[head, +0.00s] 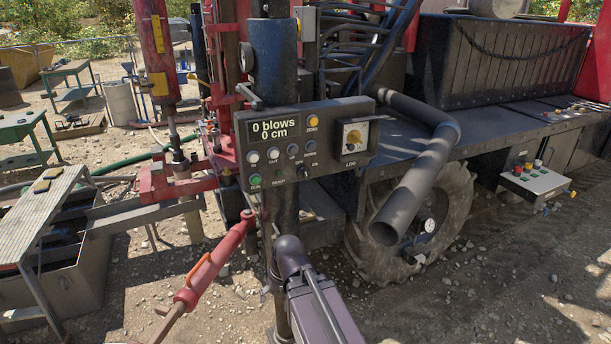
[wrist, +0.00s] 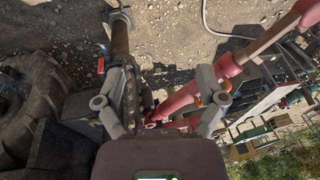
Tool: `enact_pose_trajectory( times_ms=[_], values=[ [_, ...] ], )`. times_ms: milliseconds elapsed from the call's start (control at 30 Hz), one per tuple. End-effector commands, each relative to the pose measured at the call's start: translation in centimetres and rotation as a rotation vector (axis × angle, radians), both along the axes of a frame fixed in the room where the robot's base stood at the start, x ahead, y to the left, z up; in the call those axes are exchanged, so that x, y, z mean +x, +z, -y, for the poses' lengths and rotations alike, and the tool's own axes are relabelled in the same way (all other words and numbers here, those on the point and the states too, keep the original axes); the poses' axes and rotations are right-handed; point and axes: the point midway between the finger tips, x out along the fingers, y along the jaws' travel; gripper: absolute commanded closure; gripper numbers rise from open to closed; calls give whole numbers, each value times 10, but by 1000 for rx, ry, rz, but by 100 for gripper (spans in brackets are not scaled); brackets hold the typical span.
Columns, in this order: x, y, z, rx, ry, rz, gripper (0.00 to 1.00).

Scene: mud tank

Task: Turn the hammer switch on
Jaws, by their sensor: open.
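A dark control panel (head: 305,145) stands on a post in the middle of the head view. Its display (head: 274,128) reads "0 blows" and "0 cm". Below are several round buttons and a small black toggle (head: 304,172). The small labels are hard to read, so I cannot tell which control is the hammer switch. My gripper (wrist: 160,95) is open and empty in the wrist view, its fingers wide apart. I cannot make it out in the head view.
A red rod (head: 220,262) slants at the lower left, and a grey pipe (head: 415,190) hangs to the right of the panel. A large tyre (head: 440,220) is behind it. A second control box (head: 535,180) with several coloured buttons stands at the far right. Gravel ground is free in front.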

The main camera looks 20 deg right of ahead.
Motion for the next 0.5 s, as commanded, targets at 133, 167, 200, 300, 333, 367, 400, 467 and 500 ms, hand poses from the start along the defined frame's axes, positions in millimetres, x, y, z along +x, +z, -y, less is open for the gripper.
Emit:
enact_pose_trajectory(
  times_ms=[133,167,200,300,333,367,400,467,500],
  values=[
    [29,13,-2,152,-44,138,9],
    [35,17,-1,183,-56,170,9],
    [44,22,0,225,-74,212,9],
    [64,38,5,324,-126,319,9],
    [70,44,7,352,-142,352,9],
    [76,49,10,380,-161,384,9],
    [83,57,14,415,-187,427,9],
    [94,68,22,467,-229,492,9],
    [101,76,28,499,-259,535,9]
  ],
)
